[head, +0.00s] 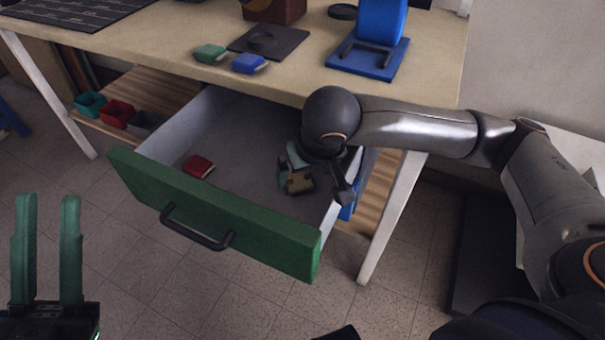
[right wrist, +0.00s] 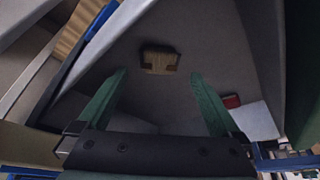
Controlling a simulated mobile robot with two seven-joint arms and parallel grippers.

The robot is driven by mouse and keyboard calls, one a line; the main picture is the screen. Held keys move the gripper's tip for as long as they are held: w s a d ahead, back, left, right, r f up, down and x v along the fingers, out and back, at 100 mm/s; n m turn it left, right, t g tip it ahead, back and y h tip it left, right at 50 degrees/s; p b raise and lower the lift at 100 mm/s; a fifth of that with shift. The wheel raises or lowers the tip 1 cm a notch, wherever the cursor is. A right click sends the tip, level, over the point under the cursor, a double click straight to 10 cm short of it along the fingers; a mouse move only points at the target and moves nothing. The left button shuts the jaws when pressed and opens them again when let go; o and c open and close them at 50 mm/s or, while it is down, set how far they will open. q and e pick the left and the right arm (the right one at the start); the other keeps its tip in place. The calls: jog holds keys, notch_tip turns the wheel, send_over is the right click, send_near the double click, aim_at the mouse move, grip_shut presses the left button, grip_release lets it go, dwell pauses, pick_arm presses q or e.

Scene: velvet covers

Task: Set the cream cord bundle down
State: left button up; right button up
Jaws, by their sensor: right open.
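The cream cord bundle (head: 299,184) is in the open drawer, towards its right side. It shows in the right wrist view (right wrist: 158,61) as a small tan block with a dark band, just beyond and between the fingertips. It appears to lie on the drawer's grey floor. My right gripper (right wrist: 160,73) is open, with its two green fingers on either side of the bundle's line and a gap to each. In the head view my right wrist partly hides the fingers. My left gripper (head: 47,198) is open and empty, away from the drawer at the lower left.
The drawer (head: 215,212) has a green front with a dark handle. A red bundle (head: 198,166) lies at its left, with bare floor between. Green (head: 210,53) and blue (head: 250,64) bundles and a blue stand (head: 368,60) are on the desk above.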

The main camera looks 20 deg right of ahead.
jog(key=p+v, duration=0.1)
jog(key=v, duration=0.4)
jog(key=shift+s+r, duration=0.1)
jog(key=shift+r, duration=0.2)
dwell(1.0)
